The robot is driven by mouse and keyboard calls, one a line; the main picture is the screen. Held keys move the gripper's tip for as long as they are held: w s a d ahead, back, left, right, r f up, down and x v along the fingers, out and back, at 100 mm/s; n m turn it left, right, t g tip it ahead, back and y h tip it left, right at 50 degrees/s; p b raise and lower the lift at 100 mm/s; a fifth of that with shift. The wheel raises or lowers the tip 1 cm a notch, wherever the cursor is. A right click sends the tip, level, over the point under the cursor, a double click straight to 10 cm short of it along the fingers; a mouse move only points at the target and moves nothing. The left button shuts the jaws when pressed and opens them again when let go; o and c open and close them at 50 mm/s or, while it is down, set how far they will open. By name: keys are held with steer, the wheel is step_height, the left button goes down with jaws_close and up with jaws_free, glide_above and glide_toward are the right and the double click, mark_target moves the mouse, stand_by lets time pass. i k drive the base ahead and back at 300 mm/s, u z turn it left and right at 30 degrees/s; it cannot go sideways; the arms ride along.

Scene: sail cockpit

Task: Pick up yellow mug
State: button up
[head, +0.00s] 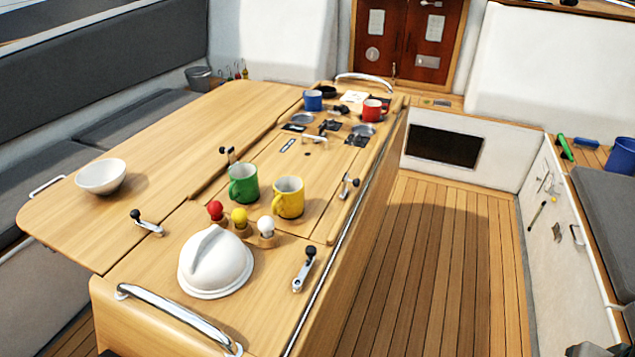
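The yellow mug (288,197) stands upright on the wooden cockpit table (190,130), in the middle of the head view. Its handle points to the lower left. My gripper cannot be made out in this view.
Red, yellow and white knobs (239,217) and a white dome (215,262) stand in front of the mugs. A lever (349,186) is to the right. A blue mug (313,100) and red mug (372,110) stand farther back. The floor (440,260) at right is clear.

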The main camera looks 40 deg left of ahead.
mark_target(288, 204)
steer(key=i, duration=1.25)
steer(key=u, duration=3.2)
steer(key=i, duration=0.5)
steer(key=z, duration=0.05)
